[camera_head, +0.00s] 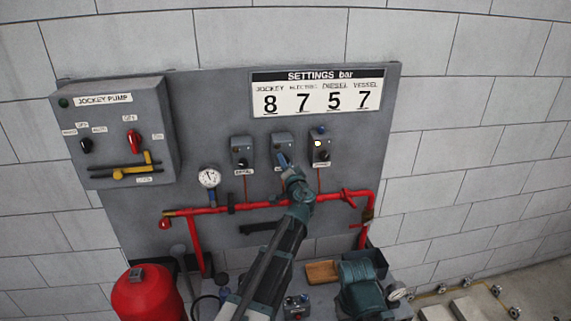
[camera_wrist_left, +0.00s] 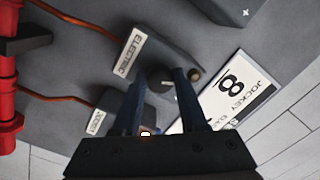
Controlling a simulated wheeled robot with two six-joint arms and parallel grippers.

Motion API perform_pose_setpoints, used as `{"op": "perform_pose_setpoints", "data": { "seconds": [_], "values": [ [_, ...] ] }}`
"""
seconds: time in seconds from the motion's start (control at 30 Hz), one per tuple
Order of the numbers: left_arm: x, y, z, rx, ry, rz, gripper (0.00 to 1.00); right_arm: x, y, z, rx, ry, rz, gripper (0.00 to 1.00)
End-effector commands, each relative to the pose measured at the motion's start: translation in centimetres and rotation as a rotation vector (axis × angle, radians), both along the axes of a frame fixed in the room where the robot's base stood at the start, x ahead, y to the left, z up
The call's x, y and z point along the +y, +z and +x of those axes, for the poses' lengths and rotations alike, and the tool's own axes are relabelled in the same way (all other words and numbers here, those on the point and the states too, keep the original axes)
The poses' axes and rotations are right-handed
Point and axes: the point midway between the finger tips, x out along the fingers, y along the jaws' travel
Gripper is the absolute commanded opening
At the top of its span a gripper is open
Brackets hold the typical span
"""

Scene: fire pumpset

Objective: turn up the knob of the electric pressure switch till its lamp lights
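The electric pressure switch (camera_head: 281,141) is the middle of three grey boxes on the panel. In the left wrist view its ELECTRIC label (camera_wrist_left: 130,53), its dark round knob (camera_wrist_left: 160,79) and its dull brown, unlit lamp (camera_wrist_left: 194,74) show. My left gripper (camera_head: 284,161) is in front of this box. In the left wrist view the fingers (camera_wrist_left: 160,88) are apart, one on each side of the knob; I cannot tell whether they touch it. In the head view the gripper hides the knob. My right gripper is not in view.
The right-hand switch box (camera_head: 320,147) has a lit lamp; another box (camera_head: 242,152) is on the left. A settings board (camera_head: 317,92) shows 7 for electric. A red pipe (camera_head: 255,205) and a gauge (camera_head: 209,177) are below. The jockey pump panel (camera_head: 115,130) juts out left.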

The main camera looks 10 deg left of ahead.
Motion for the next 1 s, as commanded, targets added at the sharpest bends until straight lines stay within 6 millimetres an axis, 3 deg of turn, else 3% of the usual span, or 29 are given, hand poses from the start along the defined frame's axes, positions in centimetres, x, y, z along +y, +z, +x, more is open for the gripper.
{"op": "perform_pose_setpoints", "data": {
  "seconds": [0.03,0.2,0.73,0.77,0.9,1.0],
  "values": [
    [-0.01,-0.01,-0.01,0.0,0.0,0.0,0.27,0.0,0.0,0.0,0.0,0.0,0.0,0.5],
    [-0.03,-0.01,-0.01,0.0,-0.001,-0.001,0.0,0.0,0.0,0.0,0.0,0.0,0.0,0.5],
    [-0.03,-0.03,-0.03,0.035,-0.001,0.079,0.0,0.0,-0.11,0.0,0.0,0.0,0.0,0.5],
    [-0.03,-0.03,-0.03,0.035,-0.001,0.079,0.44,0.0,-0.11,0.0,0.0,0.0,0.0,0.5],
    [-0.02,-0.02,-0.02,0.035,-0.001,0.079,0.69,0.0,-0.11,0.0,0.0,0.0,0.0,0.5],
    [-0.02,-0.02,-0.02,0.035,-0.001,0.079,0.72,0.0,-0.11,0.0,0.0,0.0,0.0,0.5]
  ]
}}
